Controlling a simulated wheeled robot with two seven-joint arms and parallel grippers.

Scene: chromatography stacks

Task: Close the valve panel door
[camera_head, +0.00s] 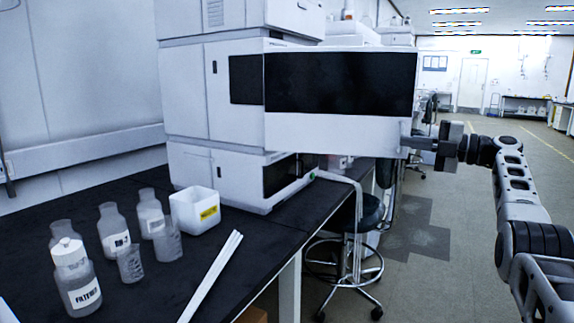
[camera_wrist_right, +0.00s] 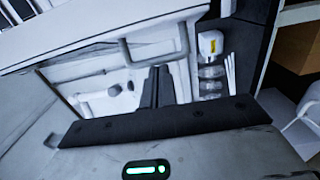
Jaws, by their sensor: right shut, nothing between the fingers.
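The valve panel door (camera_head: 340,134) is a white panel with a wide black window. It stands open, swung out to the right from the middle unit of the white instrument stack (camera_head: 205,118). My right gripper (camera_head: 412,143) is shut and empty at the door's lower right edge. Whether its fingertips touch the door cannot be told. In the right wrist view the dark fingers (camera_wrist_right: 157,84) lie close together in front of pale surfaces. My left gripper is out of the head view.
Labelled bottles (camera_head: 81,280), a white box with a yellow label (camera_head: 190,216) and white rods (camera_head: 212,272) are on the black bench (camera_head: 150,290). A stool (camera_head: 366,212) stands below the door. The floor (camera_head: 450,240) right of it is open.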

